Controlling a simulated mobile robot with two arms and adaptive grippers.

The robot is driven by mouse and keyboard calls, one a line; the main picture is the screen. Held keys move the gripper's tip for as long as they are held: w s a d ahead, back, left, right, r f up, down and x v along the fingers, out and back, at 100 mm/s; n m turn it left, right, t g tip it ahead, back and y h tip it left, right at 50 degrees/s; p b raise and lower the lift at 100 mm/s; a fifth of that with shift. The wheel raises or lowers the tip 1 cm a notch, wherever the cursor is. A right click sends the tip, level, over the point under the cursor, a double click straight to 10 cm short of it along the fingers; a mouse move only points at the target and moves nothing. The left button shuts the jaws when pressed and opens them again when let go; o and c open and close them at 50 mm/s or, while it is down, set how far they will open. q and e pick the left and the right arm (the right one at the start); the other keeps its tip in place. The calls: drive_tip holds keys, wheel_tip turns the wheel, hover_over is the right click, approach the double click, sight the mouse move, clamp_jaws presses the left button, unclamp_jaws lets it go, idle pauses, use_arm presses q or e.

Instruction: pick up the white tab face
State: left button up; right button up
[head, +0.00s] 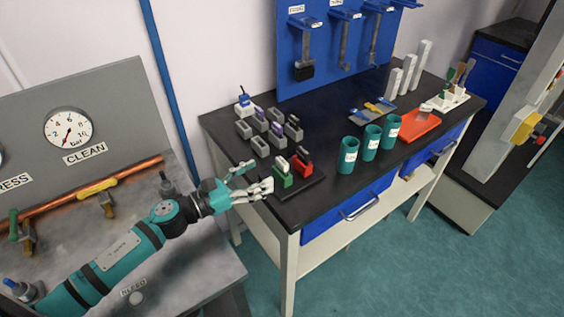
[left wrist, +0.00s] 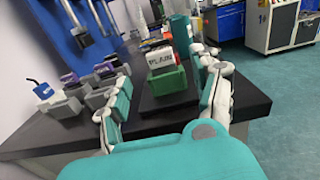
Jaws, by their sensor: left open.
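The white tab face (left wrist: 160,60), with dark lettering that seems to read PLAIN, sits upright on top of a green block (left wrist: 167,80) in the left wrist view. In the head view the white tab (head: 281,164) shows small above the green block (head: 282,181), at the near left corner of the black bench. My left gripper (head: 256,179) is open and empty at the bench's left edge, just left of the green block. In the left wrist view its fingers (left wrist: 164,88) spread to either side of the block, which stands beyond them. My right gripper is in neither view.
A red block (head: 302,163) stands close to the right of the green one on a dark plate. Several grey blocks with purple or grey tops (head: 260,146) stand behind. Teal cups (head: 348,156) and an orange tray (head: 418,127) are further right. A gauge panel (head: 100,90) stands left.

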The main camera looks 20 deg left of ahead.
sight(279, 164)
use_arm(q)
drive_tip(key=x, duration=0.2)
drive_tip(key=shift+w+d+p, duration=0.25)
drive_tip(key=shift+p, duration=0.05)
drive_tip(key=shift+w+d+r, duration=0.15)
drive_tip(key=shift+w, duration=0.15)
drive_tip(key=p+x, duration=0.2)
drive_tip(key=x, duration=0.1)
drive_tip(key=shift+w+d+r, duration=0.15)
drive_tip(key=shift+w+d, duration=0.35)
drive_tip(key=shift+w, duration=0.1)
drive_tip(key=shift+s, duration=0.1)
drive_tip(key=shift+c, duration=1)
drive_tip(key=c, duration=1.1)
